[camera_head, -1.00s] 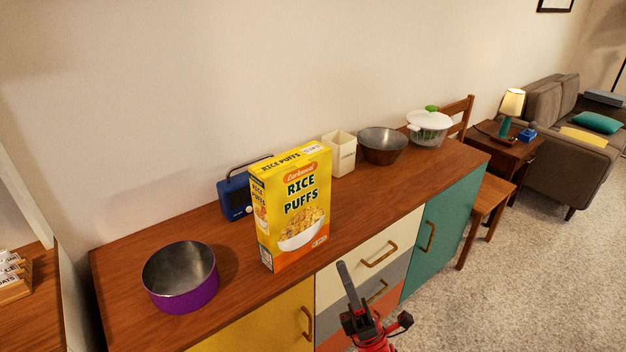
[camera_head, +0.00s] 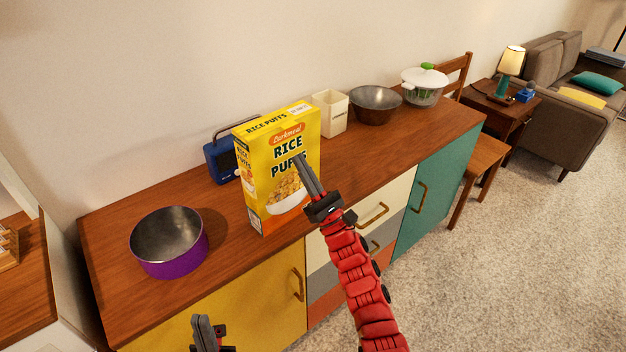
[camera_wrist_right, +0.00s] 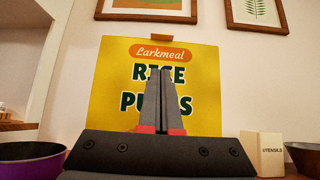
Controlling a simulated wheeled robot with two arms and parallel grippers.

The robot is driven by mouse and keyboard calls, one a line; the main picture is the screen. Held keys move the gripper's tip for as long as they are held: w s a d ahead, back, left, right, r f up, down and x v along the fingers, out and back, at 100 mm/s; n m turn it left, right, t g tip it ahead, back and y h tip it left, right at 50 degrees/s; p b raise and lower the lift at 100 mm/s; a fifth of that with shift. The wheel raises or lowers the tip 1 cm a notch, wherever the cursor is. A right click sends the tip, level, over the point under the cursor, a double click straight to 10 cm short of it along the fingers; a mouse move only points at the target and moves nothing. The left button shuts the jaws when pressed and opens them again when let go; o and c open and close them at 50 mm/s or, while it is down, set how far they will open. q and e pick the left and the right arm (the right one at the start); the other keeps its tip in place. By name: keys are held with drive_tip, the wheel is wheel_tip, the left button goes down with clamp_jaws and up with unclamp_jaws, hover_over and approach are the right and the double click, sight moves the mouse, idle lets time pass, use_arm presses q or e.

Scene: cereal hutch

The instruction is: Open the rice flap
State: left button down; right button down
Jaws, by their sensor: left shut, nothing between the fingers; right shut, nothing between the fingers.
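The yellow Rice Puffs box (camera_head: 262,171) stands upright on the wooden sideboard. Its top (camera_head: 277,118) looks closed in the head view. In the right wrist view the box front (camera_wrist_right: 115,75) fills the middle, and a small brown tab (camera_wrist_right: 161,37) shows at its top edge. My right gripper (camera_head: 302,165) is shut and empty, its fingertips in front of the upper part of the box face. Its shut fingers also show in the right wrist view (camera_wrist_right: 165,80). I cannot tell whether they touch the box. My left gripper (camera_head: 199,325) is shut and empty, low at the bottom edge, in front of the yellow cabinet door.
A purple pot (camera_head: 169,243) stands left of the box. A blue radio (camera_head: 222,160) is behind it. The sideboard's front right (camera_head: 400,150) is clear.

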sight(287, 125)
drive_tip(key=r, duration=0.2)
drive_tip(key=r+p, duration=0.1)
drive_tip(key=r, duration=0.1)
drive_tip(key=w+a+r+p, duration=0.1)
drive_tip(key=shift+w+r, duration=0.1)
drive_tip(key=shift+r, duration=0.3)
drive_tip(key=shift+w, duration=0.1)
